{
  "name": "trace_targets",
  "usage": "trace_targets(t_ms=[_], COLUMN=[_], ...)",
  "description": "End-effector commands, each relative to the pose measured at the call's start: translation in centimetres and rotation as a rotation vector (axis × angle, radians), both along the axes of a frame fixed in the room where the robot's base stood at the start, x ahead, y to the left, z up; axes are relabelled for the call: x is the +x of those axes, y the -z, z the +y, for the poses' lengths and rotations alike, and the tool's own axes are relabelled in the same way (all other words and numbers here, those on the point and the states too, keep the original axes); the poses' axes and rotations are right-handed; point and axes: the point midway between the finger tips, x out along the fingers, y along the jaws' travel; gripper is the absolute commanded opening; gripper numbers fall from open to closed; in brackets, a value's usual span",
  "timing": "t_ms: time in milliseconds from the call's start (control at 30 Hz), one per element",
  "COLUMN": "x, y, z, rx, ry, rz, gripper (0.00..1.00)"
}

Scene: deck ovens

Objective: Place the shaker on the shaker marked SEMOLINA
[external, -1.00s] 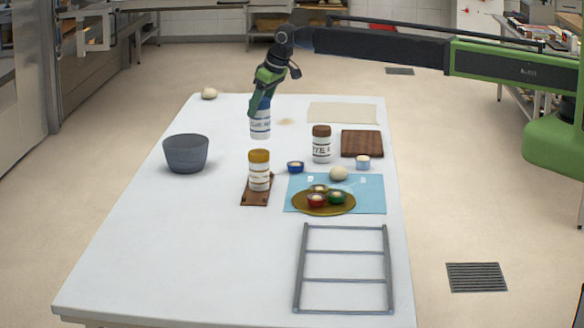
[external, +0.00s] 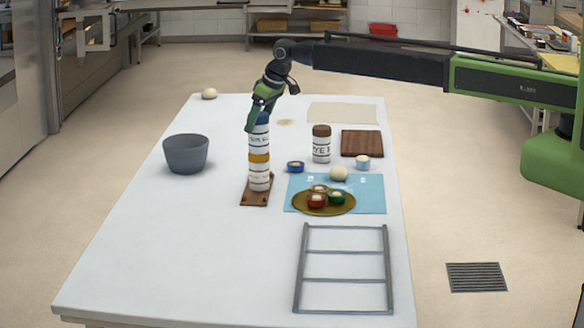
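My gripper (external: 260,120) is shut around the top of a white shaker with a blue cap (external: 259,140) and holds it upright. Its label is too small to read. A white shaker with a yellow cap (external: 260,180) stands on a small brown board (external: 256,201). The held shaker's lower end lines up with the yellow cap in the picture; I cannot tell whether they touch. The yellow-capped shaker's label is not readable, so I cannot confirm SEMOLINA. A brown-capped shaker (external: 321,146), its label apparently reading RYE, stands to the right.
A grey bowl (external: 186,154) stands left. A grey rack (external: 345,280) lies in front. The table's left front is clear.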

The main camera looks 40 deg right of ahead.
Motion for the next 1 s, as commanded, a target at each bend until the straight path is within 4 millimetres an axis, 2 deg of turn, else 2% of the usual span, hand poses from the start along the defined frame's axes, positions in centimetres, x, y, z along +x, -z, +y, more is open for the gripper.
trace_targets(t_ms=[333,467,667,900,1000], x=[0.0,-0.1,-1.2,-3.2,-3.9], y=[-0.1,-0.9,-4.1,-9.4,-11.0], z=[0.0,0.0,-0.5,-1.3,-1.6], rx=[0.000,0.000,0.000,0.000,0.000], ry=[0.000,0.000,0.000,0.000,0.000], rz=[0.000,0.000,0.000,0.000,0.000], gripper=[0.81,0.81,0.81,0.81,0.81])
